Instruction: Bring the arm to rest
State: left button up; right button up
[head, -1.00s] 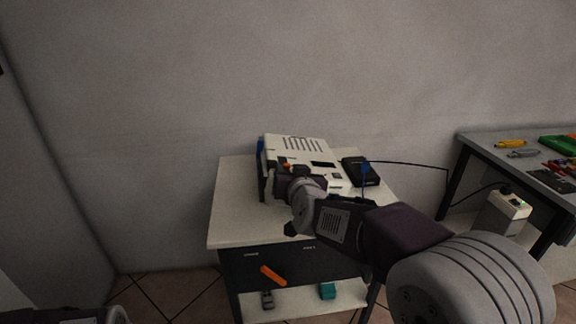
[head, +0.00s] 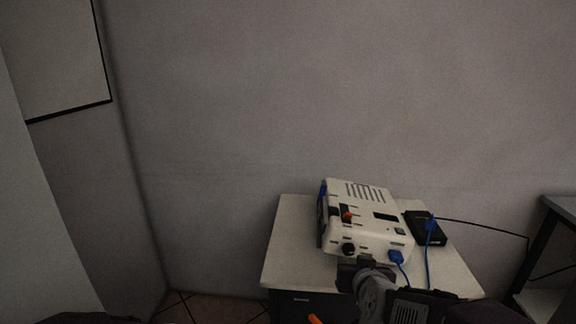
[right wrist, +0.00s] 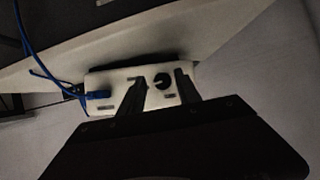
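My right arm reaches in from the lower right of the head view. Its gripper (head: 354,264) is just in front of a white box-shaped device (head: 367,222) on a small table. In the right wrist view, its two dark fingers (right wrist: 160,82) are spread apart, with the device's front face (right wrist: 124,78) and a round black knob (right wrist: 163,81) beyond them. Nothing shows held between the fingers. Whether the tips touch the device is unclear. My left gripper is not in view.
The pale table (head: 290,244) has free room left of the device. A blue plug (head: 396,257) with a blue cable sits at the device's front. A black box (head: 428,231) stands to its right, with a black cable running right towards another table (head: 562,204).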

jog(key=s+a+f+n+g+y, duration=0.1)
jog(key=s+a+f+n+g, duration=0.1)
jog(key=s+f+g, duration=1.25)
jog(key=s+r+t+p, duration=0.1)
jog(key=s+r+p, duration=0.1)
jog(key=r+p, duration=0.8)
jog(key=s+r+t+p, duration=0.2)
jog(key=r+p, duration=0.8)
jog(key=p, duration=0.2)
jog(key=shift+s+d+r+p, duration=0.15)
jog(key=shift+s+p, duration=0.2)
jog(key=shift+t, duration=0.25)
dwell(0.6)
